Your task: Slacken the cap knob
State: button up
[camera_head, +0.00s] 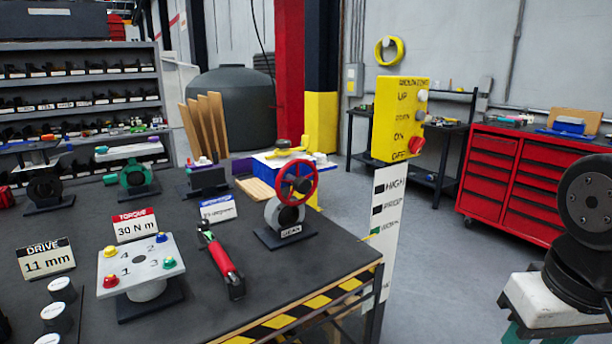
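No part in the head view is labelled as a cap knob, and I cannot tell which one it is. A light square plate (139,262) on a short post stands on the near bench, with numbers and small coloured knobs at its corners: yellow (110,251), blue (160,239), green (169,262) and red (110,281). A red handwheel (296,182) stands upright on a grey valve body (284,216) near the bench's right side. A red-handled tool (221,260) lies between them. My gripper is not in view.
The dark bench (225,305) has a striped front edge. Signs read TORQUE 30 N m (134,226) and DRIVE 11 mm (46,259). A yellow control box (398,119) stands beyond the bench's right corner. A red tool cabinet (520,180) is at the back right. Grey floor between is clear.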

aim_at(282, 144)
jog(key=z, duration=1.95)
jog(key=i, duration=1)
jog(key=u, duration=3.1)
